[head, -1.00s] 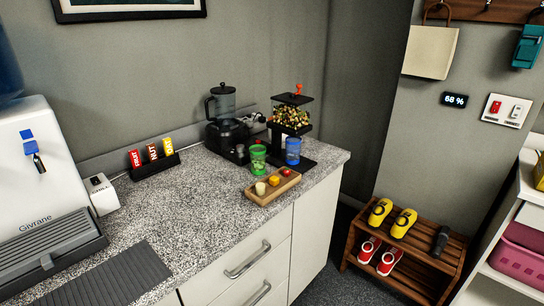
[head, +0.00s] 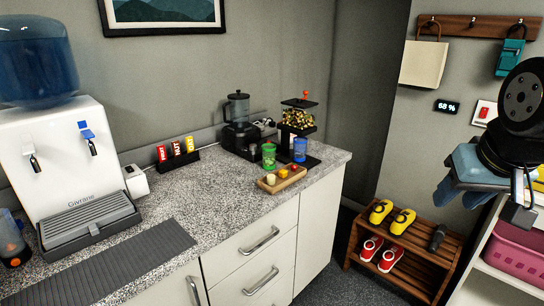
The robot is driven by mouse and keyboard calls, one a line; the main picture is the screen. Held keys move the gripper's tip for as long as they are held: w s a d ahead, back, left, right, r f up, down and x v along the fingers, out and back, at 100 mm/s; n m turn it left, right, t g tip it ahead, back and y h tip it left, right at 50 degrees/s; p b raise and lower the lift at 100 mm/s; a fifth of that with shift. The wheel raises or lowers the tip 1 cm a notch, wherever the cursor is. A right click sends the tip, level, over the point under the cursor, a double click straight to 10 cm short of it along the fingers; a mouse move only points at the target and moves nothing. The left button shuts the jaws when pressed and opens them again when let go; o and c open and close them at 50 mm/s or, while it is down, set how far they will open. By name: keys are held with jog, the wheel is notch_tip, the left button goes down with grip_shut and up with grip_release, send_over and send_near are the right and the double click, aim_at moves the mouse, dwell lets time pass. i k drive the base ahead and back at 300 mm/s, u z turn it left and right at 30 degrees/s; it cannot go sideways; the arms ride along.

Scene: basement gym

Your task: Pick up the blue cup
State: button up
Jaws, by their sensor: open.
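The blue cup (head: 300,150) stands upright on the black base of a food dispenser at the far right end of the speckled counter. A green cup (head: 269,156) stands to its left, close by. Part of my arm shows at the right edge of the head view, in front of the wall and shelf. My gripper (head: 523,200) is at its lower end, partly cut off by the frame edge. It is open, far to the right of the blue cup and apart from it. I see nothing held in it.
A wooden tray (head: 281,181) with small round items lies in front of the cups. The dispenser (head: 297,117) and a dark blender (head: 238,121) stand behind them. A water dispenser (head: 71,165) is at the left. The middle of the counter is clear. A shoe rack (head: 402,252) stands on the floor.

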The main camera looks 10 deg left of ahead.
aim_at(300, 144)
jog(key=u, duration=0.15)
jog(key=i, duration=1)
jog(key=z, duration=0.05)
